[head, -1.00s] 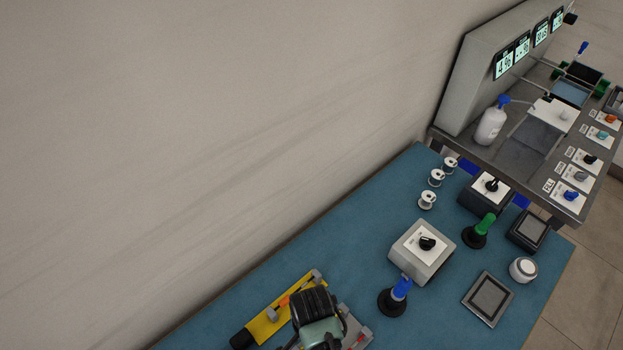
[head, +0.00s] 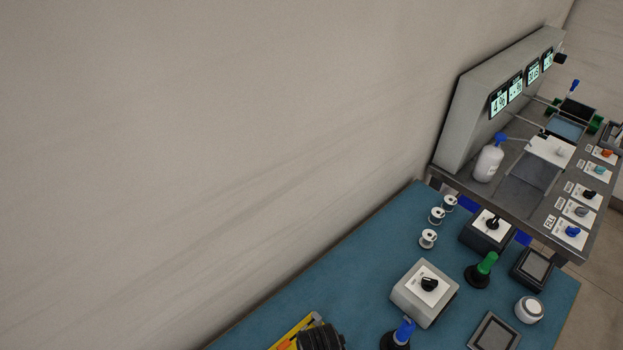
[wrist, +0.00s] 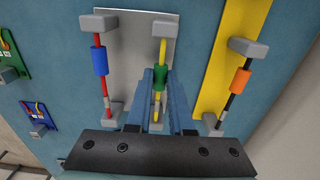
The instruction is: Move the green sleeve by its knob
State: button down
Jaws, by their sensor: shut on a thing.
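In the wrist view the green sleeve (wrist: 160,77) sits around a yellow wire (wrist: 163,50) that runs between two grey blocks over a light grey plate. My gripper (wrist: 160,86) has its blue fingers closed on either side of the sleeve, and they are shut on it. The fingers partly cover the sleeve and the wire below it. I cannot make out a separate knob. The sleeve is not visible in the head view.
A blue sleeve (wrist: 100,61) on a red wire stands left of the gripper, and an orange sleeve (wrist: 241,81) on a black wire stands right, over a yellow plate (wrist: 222,58). The head view shows a grey box (head: 424,292) and a white bottle (head: 488,163).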

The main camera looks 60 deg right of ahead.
jog(key=shift+s+d, duration=0.25)
jog(key=shift+d, duration=0.6)
jog(key=shift+s+d, duration=0.2)
jog(key=shift+d, duration=0.65)
jog(key=shift+s+d, duration=0.1)
jog(key=shift+d, duration=0.3)
jog(key=c, duration=0.7)
grip_release()
jog(key=shift+r, duration=0.1)
notch_tip(320, 180, up, 13)
jog(key=shift+f, duration=0.1)
